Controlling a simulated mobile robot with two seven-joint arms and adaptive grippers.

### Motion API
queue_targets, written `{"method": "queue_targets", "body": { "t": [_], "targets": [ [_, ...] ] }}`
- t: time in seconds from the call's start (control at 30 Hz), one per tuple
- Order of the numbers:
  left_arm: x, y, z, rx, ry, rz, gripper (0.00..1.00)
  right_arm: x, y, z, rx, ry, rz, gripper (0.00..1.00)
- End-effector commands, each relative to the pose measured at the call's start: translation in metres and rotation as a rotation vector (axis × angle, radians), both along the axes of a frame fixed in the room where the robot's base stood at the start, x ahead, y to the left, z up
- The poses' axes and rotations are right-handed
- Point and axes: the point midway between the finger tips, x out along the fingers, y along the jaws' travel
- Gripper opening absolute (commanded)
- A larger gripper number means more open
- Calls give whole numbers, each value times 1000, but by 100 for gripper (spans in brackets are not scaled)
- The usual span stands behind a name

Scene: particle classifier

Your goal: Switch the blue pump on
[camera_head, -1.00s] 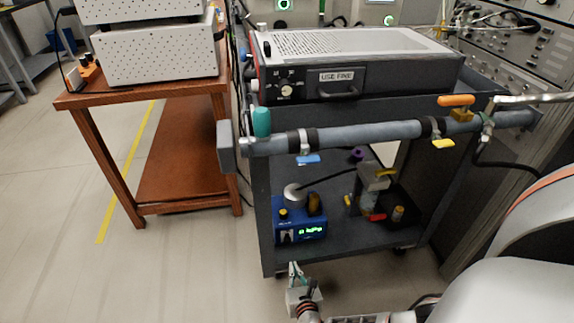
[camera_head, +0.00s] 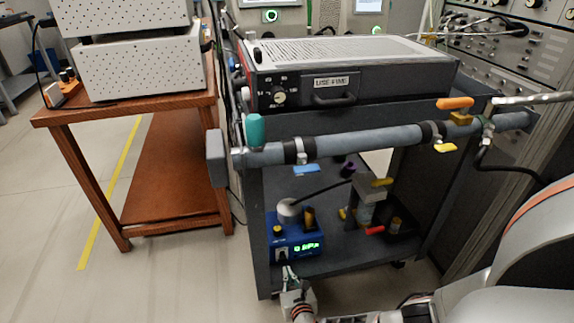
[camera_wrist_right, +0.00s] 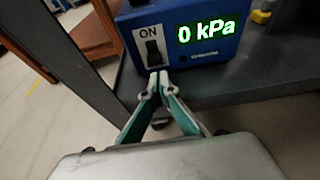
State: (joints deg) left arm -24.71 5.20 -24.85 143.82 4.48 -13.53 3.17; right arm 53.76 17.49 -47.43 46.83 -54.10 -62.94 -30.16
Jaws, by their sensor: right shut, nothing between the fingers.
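The blue pump (camera_head: 290,246) sits on the lower shelf (camera_head: 350,262) of a dark grey cart, at its front left. In the right wrist view the pump (camera_wrist_right: 215,50) has a lit green display (camera_wrist_right: 206,30) reading 0 kPa. Left of the display is a black rocker switch (camera_wrist_right: 153,50) on a white plate marked ON. My right gripper (camera_head: 286,270) is shut and empty in front of the pump. In the right wrist view its fingertips (camera_wrist_right: 159,76) are just below the switch; I cannot tell whether they touch. My left gripper is not in view.
A grey pipe (camera_head: 370,140) with coloured valve handles crosses the cart above the shelf. A device with a yellow part (camera_head: 372,190) stands right of the pump. A brown wooden table (camera_head: 165,150) is at left. The floor in front is clear.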

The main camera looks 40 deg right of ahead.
Motion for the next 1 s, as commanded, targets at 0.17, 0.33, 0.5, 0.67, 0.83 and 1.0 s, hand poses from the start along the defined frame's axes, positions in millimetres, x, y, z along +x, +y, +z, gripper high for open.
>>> {"method": "queue_targets", "body": {
  "t": [0.17,0.33,0.5,0.67,0.83,1.0],
  "targets": [
    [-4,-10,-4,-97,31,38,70,14,-11,-12,-1,6,0,0],
    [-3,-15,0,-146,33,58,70,22,-14,-11,1,2,0,0],
    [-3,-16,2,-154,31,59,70,25,-15,-9,1,-1,1,0],
    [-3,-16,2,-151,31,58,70,25,-15,-9,1,0,0,0],
    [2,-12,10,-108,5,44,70,28,-15,5,1,-8,0,0],
    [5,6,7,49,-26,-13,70,31,-15,26,1,-15,-1,0]
  ]
}}
